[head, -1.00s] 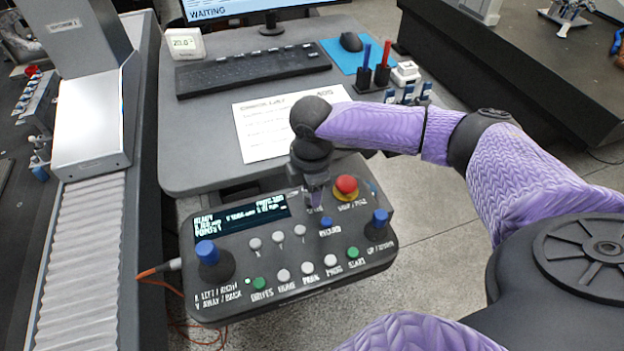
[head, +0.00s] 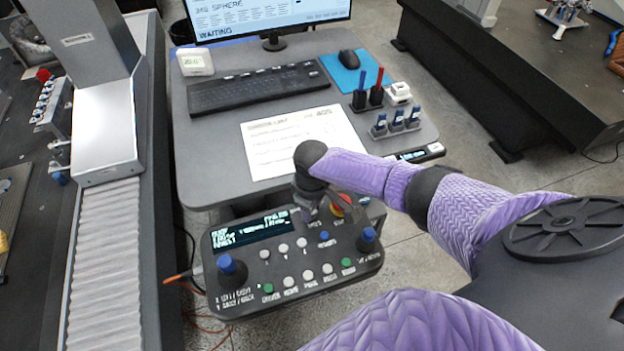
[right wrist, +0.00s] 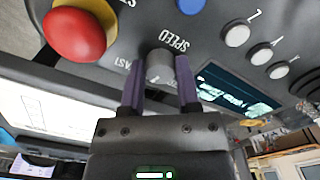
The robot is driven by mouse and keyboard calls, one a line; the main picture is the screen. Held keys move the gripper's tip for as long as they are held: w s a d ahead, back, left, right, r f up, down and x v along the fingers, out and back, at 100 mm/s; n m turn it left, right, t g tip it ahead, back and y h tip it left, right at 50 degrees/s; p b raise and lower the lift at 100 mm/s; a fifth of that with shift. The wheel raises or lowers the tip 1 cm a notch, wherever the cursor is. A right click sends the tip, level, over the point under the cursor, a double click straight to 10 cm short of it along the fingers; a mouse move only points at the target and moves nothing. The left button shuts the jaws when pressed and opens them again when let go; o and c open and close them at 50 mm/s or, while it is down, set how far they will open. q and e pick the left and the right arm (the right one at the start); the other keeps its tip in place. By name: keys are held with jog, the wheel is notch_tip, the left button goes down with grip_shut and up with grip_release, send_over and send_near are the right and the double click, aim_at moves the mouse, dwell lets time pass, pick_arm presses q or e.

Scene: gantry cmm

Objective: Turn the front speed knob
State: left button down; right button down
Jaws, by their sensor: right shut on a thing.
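The speed knob (right wrist: 160,66) is a small grey knob on the dark control box (head: 372,262). In the right wrist view it sits beside the printed word SPEED, with FAST marked to its left. My right gripper (right wrist: 160,90) has its two purple-sided fingers on either side of the knob, shut on it. In the head view the right gripper (head: 310,210) points down at the box's far edge, behind the row of white buttons, and hides the knob there. My left gripper is not in view.
A red emergency stop (right wrist: 76,34) stands close beside the knob. The box also carries a lit display (head: 250,229), several buttons and two blue-topped joysticks (head: 230,266). Behind it is a grey desk (head: 215,150) with a keyboard (head: 258,87) and paper sheet (head: 300,137).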

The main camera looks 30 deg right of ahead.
jog(key=m+p, duration=0.2)
jog(key=m, duration=0.1)
jog(key=shift+r+m, duration=0.15)
jog(key=shift+m, duration=0.15)
jog(key=shift+m+p, duration=0.75)
jog(key=shift+m, duration=1.05)
jog(key=shift+w, duration=0.1)
jog(key=shift+c, duration=1.6)
grip_release()
notch_tip(320, 180, up, 10)
jog(key=p, duration=0.3)
jog(key=shift+p, duration=0.3)
